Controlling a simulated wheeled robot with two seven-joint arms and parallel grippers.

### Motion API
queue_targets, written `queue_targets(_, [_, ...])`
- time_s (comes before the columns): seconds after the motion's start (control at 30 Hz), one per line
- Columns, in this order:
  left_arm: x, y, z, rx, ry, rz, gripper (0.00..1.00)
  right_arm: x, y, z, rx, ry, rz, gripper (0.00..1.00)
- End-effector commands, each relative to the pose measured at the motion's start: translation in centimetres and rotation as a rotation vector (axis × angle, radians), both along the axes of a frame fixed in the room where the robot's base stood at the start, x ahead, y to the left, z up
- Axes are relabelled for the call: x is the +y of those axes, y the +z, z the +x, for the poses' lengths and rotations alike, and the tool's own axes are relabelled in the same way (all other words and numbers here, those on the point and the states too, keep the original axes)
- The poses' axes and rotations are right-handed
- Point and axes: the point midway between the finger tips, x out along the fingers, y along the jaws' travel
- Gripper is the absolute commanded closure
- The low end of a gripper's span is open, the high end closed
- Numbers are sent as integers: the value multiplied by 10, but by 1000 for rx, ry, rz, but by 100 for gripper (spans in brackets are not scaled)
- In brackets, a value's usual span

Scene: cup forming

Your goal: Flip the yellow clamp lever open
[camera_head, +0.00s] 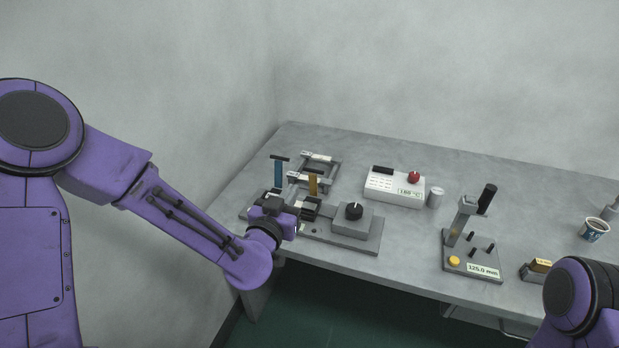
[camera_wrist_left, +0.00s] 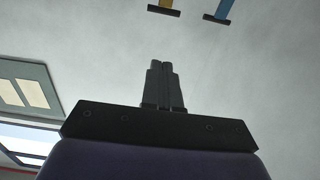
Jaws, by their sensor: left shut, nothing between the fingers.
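The yellow clamp lever (camera_head: 313,185) stands upright with a dark crossbar on top, on the grey clamp fixture at the left of the table. A blue lever (camera_head: 278,173) stands upright to its left. My left gripper (camera_head: 275,200) is shut and empty, low in front of the levers and apart from the yellow one. In the left wrist view its closed fingers (camera_wrist_left: 163,84) point up the picture. The ends of the yellow lever (camera_wrist_left: 165,4) and blue lever (camera_wrist_left: 224,9) show at the top edge there. My gripper and wrist hide part of the fixture. My right gripper is out of view.
A grey block with a black knob (camera_head: 354,212) sits on the fixture's right end. Behind stand a frame (camera_head: 320,163) and a white box with a red knob (camera_head: 394,187). A gauge stand (camera_head: 470,262) and a cup (camera_head: 594,230) are farther right. The table's front edge is close.

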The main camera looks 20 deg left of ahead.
Motion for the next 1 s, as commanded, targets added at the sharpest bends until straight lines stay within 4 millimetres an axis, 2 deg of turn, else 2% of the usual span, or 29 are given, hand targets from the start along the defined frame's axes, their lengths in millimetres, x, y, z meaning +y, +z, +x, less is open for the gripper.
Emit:
queue_targets(0.17, [-2,2,29,1,0,1,100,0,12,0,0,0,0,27])
queue_targets(0.5, [-5,-6,101,6,-1,1,100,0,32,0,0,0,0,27])
queue_targets(0.6, [-5,-21,111,8,-1,0,100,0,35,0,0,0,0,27])
queue_targets(0.73, [-6,-31,121,6,-3,1,100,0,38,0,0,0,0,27])
queue_targets(1.0, [-6,-35,124,5,-4,1,100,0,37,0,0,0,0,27])
